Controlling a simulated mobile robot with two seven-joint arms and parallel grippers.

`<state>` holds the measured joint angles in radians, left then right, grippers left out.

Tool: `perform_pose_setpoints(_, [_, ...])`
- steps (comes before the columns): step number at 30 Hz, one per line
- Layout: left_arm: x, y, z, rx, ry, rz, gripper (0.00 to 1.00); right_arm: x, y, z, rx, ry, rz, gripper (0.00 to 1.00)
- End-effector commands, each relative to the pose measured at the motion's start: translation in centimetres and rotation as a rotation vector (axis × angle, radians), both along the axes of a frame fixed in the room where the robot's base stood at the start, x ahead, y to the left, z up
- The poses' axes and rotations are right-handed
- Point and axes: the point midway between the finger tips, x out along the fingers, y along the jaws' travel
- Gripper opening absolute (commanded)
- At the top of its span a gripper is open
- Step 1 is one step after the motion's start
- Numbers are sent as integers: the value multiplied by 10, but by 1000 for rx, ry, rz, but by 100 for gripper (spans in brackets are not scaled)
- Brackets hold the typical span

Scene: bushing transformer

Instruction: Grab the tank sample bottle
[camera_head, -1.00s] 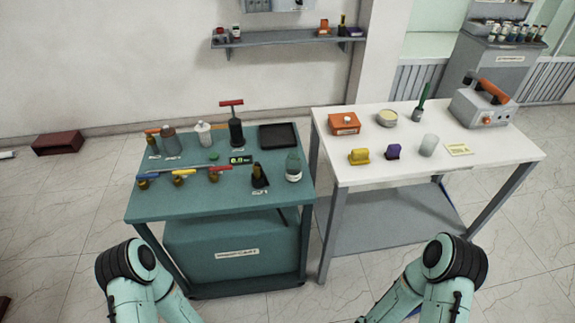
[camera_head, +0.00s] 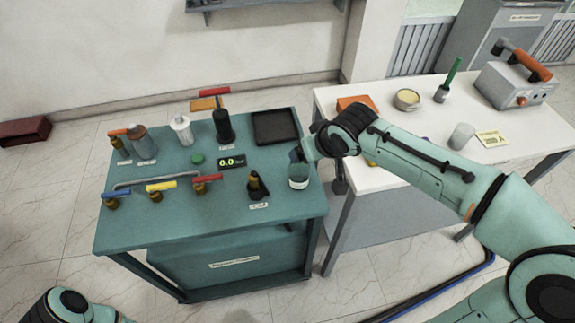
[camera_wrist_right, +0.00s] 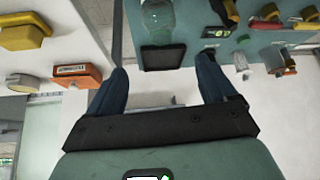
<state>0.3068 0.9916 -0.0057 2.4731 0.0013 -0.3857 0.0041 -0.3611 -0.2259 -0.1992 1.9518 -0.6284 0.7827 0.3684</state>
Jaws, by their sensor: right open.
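A squat, clear greenish bottle (camera_head: 299,177) with a pale label stands upright at the right front of the teal table (camera_head: 215,230). It also shows, upside down, in the right wrist view (camera_wrist_right: 161,22). My right gripper (camera_wrist_right: 160,75) is open; in the wrist view its two dark blue fingers are apart, with the bottle beyond the gap between them. The label is too small to read. Only part of my left arm shows, at the lower left.
A black tray (camera_head: 276,127) lies behind the bottle. A white table (camera_head: 530,125) adjoins on the right.

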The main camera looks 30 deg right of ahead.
Motion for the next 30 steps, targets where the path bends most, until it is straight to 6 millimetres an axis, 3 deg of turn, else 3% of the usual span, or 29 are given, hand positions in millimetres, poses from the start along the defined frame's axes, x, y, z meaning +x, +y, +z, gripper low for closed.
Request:
perform_pose_setpoints(9, [-1, 0, 0, 0, 1, 1, 92, 32, 0, -51, 0, 7, 2, 84])
perform_pose_setpoints(17, [1, 0, 2, 0, -1, 0, 92, 44, 0, -67, 0, 5, 2, 84])
perform_pose_setpoints(24, [5, 0, 9, 0, -5, 1, 92, 66, 1, -95, -1, 7, 2, 84])
perform_pose_setpoints(30, [5, 0, 9, 0, -5, 1, 92, 71, 0, -103, 0, 3, 1, 84])
